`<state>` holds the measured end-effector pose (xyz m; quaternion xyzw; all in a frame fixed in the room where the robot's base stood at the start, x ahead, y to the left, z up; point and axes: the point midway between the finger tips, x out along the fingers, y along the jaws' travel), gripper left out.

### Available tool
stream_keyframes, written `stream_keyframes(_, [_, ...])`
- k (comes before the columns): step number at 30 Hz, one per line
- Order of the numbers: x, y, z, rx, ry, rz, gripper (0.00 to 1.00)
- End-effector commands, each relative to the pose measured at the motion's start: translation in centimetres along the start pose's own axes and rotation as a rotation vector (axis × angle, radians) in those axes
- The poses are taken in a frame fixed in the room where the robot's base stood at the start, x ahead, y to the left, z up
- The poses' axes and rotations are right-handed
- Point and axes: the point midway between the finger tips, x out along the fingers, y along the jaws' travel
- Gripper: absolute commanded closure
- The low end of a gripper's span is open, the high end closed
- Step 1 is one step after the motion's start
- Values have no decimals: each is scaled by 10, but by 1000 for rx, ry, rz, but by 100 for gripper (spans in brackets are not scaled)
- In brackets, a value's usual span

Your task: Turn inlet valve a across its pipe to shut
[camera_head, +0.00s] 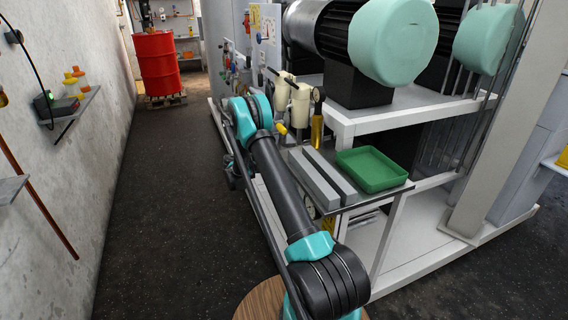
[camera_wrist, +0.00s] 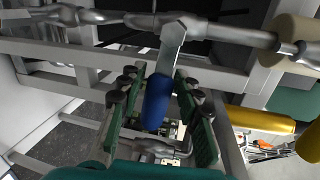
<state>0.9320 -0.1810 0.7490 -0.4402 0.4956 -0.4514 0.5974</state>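In the wrist view a valve lever with a blue grip (camera_wrist: 157,101) hangs from a grey metal pipe (camera_wrist: 235,35) that runs across the top. The lever looks crosswise to this pipe in the picture; its true angle is hard to judge. No label shows, so I cannot confirm that it is inlet valve a. My gripper (camera_wrist: 158,88) is open, with one green-padded finger on each side of the blue grip. Gaps show between the grip and both fingers. In the head view my gripper is mostly hidden behind my own arm, low beside the machine frame.
In the head view a green tray (camera_head: 371,170) sits on a shelf. A red drum (camera_head: 157,63) stands down the aisle. The dark floor (camera_head: 165,220) at left is clear.

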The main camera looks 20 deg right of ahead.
Motion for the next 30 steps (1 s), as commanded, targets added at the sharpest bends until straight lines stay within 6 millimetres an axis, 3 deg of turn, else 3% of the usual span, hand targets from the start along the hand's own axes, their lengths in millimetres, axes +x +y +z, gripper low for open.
stream_keyframes(14, [-5, -1, 0, 1, 1, -1, 54])
stream_keyframes(30, [-102, 0, 0, 1, 0, -1, 54])
